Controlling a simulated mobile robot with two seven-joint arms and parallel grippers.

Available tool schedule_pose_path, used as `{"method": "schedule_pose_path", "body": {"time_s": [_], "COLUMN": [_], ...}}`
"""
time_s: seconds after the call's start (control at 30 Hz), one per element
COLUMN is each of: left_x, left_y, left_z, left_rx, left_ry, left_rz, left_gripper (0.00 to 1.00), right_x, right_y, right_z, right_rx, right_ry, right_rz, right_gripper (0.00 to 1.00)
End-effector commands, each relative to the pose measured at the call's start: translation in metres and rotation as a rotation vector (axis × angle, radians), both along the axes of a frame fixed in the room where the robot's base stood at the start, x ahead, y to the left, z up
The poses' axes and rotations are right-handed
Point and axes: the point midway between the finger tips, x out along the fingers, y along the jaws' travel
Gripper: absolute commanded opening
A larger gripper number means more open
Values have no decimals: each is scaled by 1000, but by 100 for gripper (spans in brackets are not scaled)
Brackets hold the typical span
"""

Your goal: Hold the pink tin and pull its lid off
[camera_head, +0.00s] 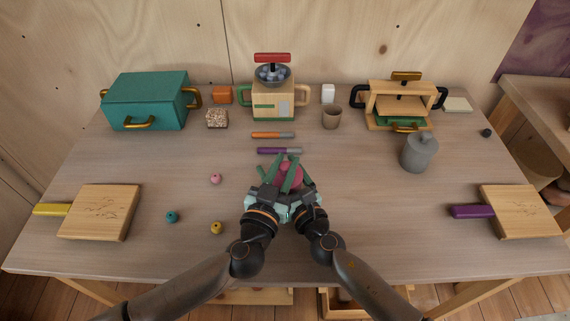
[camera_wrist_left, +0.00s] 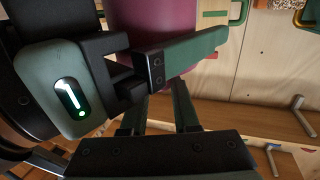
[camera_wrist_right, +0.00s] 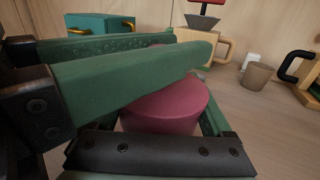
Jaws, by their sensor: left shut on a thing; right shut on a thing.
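The pink tin (camera_head: 287,167) is at the front middle of the table, between my two grippers and largely hidden by their green fingers. My left gripper (camera_head: 280,174) is shut on it. My right gripper (camera_head: 294,178) is also shut on it, and the two sets of fingers cross closely. In the left wrist view part of the tin (camera_wrist_left: 152,28) shows at the top, behind a green finger of the other gripper. I cannot make out a seam between lid and body.
Behind the tin lie a purple-grey stick (camera_head: 275,151) and an orange-grey stick (camera_head: 272,135). A grey lidded jar (camera_head: 418,154) stands to the right. Small beads, such as a pink one (camera_head: 215,179), lie to the left. Boards (camera_head: 98,212) lie near both sides.

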Motion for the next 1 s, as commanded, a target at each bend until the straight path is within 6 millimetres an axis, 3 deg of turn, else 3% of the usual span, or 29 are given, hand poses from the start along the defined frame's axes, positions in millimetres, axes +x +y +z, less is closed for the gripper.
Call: {"method": "schedule_pose_path", "body": {"time_s": [1.0], "left_x": [0], "left_y": [0], "left_z": [22], "left_rx": [0], "left_ry": [0], "left_rz": [0], "left_gripper": [0], "right_x": [0], "right_y": [-1], "right_z": [-1], "right_rx": [-2], "right_ry": [1], "right_rz": [-2], "right_gripper": [0]}}
